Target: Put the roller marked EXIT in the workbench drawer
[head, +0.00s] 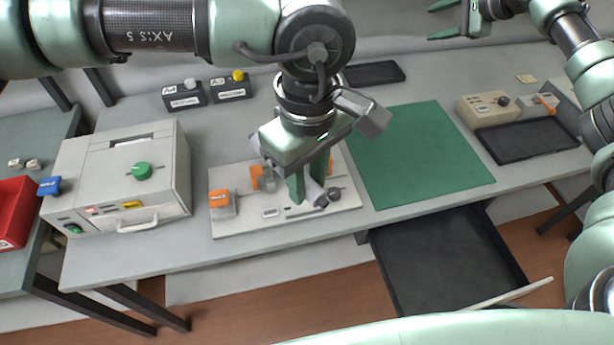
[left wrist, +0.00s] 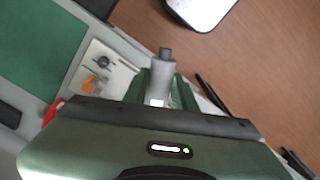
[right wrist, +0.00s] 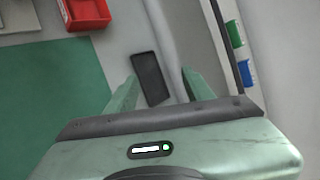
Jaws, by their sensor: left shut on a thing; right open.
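My left gripper (head: 312,195) is shut on a grey roller (head: 317,192), above or at the pale fixture board (head: 285,222). In the left wrist view, the roller (left wrist: 162,73) sticks out between the fingers, with a dark end and a small white label; I cannot read its marking. The workbench drawer (head: 450,255) is pulled out below the bench's front edge, right of the left gripper; its visible dark floor is bare. My right gripper (head: 437,22) is open and empty at the back; its fingers also show in the right wrist view (right wrist: 158,92).
The fixture board carries orange clamps (head: 219,199). A grey machine (head: 120,180) with a green knob stands left. A green mat (head: 420,155) lies clear between the board and a black tray (head: 525,140). A control box (head: 487,105) stands behind that tray. A red bin (head: 15,205) is far left.

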